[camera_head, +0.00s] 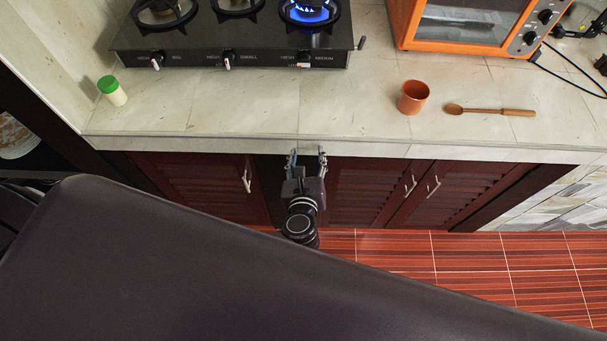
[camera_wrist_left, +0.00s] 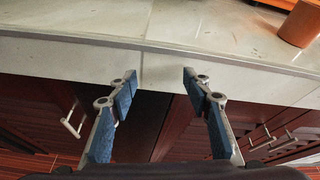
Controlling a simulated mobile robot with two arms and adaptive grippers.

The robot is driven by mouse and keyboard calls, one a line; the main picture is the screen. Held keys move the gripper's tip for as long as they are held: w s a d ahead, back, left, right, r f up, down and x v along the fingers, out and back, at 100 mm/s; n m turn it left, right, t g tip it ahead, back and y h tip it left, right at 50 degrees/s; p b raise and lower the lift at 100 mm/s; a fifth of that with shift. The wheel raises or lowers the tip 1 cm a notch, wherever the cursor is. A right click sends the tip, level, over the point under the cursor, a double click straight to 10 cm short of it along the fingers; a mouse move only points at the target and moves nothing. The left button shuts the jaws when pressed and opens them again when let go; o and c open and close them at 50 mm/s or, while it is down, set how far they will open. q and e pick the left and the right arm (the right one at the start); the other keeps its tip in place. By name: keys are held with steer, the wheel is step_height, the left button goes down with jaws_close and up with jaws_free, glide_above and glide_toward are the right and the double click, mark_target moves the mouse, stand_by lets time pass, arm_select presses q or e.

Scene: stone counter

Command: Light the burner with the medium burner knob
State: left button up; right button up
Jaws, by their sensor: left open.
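The black gas stove (camera_head: 190,48) stands at the back left of the counter. Its right burner (camera_head: 310,12) shows a blue flame. The medium burner knob (camera_head: 304,60) is on the stove's front panel, below that burner; its pointer appears turned sideways, unlike the other two. My left gripper (camera_head: 307,152) is open and empty, apart from the knob, just in front of the counter's front edge. Its two fingers also show spread in the left wrist view (camera_wrist_left: 158,82), with only the counter edge and cabinet behind them. My right gripper is not in view.
Two other knobs, the big one (camera_head: 156,61) and the small one (camera_head: 228,60), sit left of it. A green-capped shaker (camera_head: 112,91), an orange cup (camera_head: 413,97), a wooden spoon (camera_head: 490,110) and an orange oven (camera_head: 462,25) are on the counter. The counter before the stove is clear.

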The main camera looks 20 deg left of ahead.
arm_select(q)
step_height(320, 180, down, 6)
steer(key=s+n+g, duration=0.1)
steer(key=s, duration=0.1)
steer(key=shift+a+f+n+g+h, duration=0.15)
steer(key=shift+f+n+g+h, duration=0.15)
steer(key=shift+n, duration=0.1)
steer(key=s+a+f+n+g+h+b, duration=0.1)
steer(key=s+a+f+n+g, duration=0.15)
steer(key=s+f+n, duration=0.6)
steer(key=s+a+f+n+g+h, duration=0.1)
steer(key=s+f+g, duration=0.35)
steer(key=f, duration=0.85)
steer(key=s+a+f+n+g, duration=0.1)
steer(key=s+f+n, duration=0.3)
steer(key=s, duration=0.4)
steer(key=s+a+f+n+g+b, duration=0.1)
steer(key=s+a+f+n, duration=0.2)
steer(key=s+f+n, duration=0.2)
steer(key=s+a+f+n+g+h, duration=0.1)
steer(key=s+f+n, duration=0.3)
steer(key=s+n, duration=0.4)
steer(key=s+a, duration=0.1)
steer(key=s, duration=0.4)
steer(key=shift+s+f+g+b, duration=0.15)
steer(key=shift+g+b, duration=0.15)
